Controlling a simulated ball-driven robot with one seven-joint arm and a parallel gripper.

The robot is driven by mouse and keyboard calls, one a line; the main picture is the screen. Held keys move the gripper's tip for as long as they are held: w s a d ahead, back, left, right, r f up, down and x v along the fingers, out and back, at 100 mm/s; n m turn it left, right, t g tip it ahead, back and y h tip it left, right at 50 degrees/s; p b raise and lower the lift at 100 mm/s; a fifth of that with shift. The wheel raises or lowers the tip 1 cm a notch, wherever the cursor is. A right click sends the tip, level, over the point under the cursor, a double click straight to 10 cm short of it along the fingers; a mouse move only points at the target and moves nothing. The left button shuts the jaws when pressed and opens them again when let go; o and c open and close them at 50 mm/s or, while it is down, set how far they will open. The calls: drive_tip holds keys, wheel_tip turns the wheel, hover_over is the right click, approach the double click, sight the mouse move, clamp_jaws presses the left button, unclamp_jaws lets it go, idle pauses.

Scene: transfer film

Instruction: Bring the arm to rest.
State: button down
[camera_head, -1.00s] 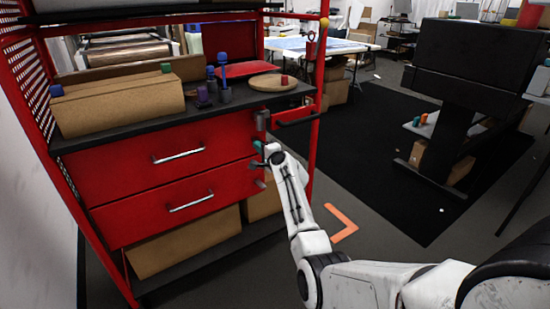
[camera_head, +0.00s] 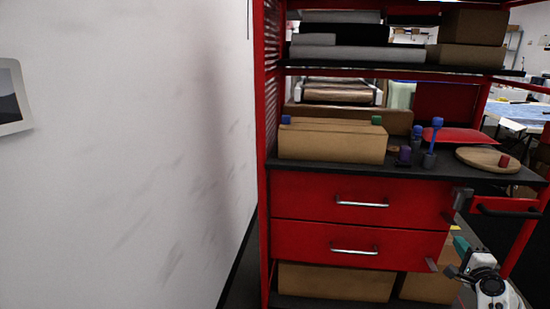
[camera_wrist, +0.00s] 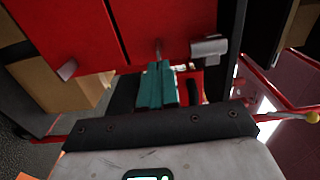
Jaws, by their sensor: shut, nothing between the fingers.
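My gripper (camera_head: 460,245) is at the lower right of the head view, in front of the right side of the red drawer cabinet (camera_head: 325,210). Its teal fingers lie side by side and are shut with nothing between them in the wrist view (camera_wrist: 157,88). The wrist view shows red drawer fronts (camera_wrist: 165,25) and a grey metal piece (camera_wrist: 208,48) just beyond the fingertips. I cannot tell whether the fingers touch anything. Most of my arm is outside the head view.
A cardboard box (camera_head: 330,142), a red cushion-like item (camera_head: 462,135) and a round wooden board (camera_head: 488,158) sit on the worktop. More cardboard boxes (camera_head: 337,281) stand under the drawers. A white wall (camera_head: 130,170) is at left. A red rail (camera_wrist: 290,115) shows in the wrist view.

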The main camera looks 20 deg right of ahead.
drive_tip(key=w+a+f+n+g+y, duration=0.1)
drive_tip(key=a+f+n+y, duration=0.35)
drive_tip(key=a, duration=0.55)
drive_tip(key=w+a+f+n+g+y, duration=0.1)
drive_tip(key=w+a+f+n+y, duration=0.15)
drive_tip(key=a+f+n, duration=0.45)
drive_tip(key=s+a+f+n+g+y, duration=0.25)
drive_tip(key=s+a, duration=0.35)
drive_tip(key=a, duration=0.4)
drive_tip(key=s+a+f+n+g+y, duration=0.25)
drive_tip(key=s+a+n+g, duration=0.2)
drive_tip(key=a, duration=0.65)
drive_tip(key=s+a+r+n+g+h, duration=0.1)
drive_tip(key=s+a+n+g, duration=0.2)
drive_tip(key=s, duration=0.5)
drive_tip(key=s+a+r+n+g+h, duration=0.1)
drive_tip(key=s+a+n+g, duration=0.2)
drive_tip(key=s, duration=0.6)
wheel_tip(320, 180, up, 15)
drive_tip(key=t+p, duration=0.1)
drive_tip(key=p, duration=1.4)
drive_tip(key=shift+w+a+f+p, duration=0.2)
drive_tip(key=shift+w+a+p, duration=0.15)
drive_tip(key=shift+w+p, duration=0.1)
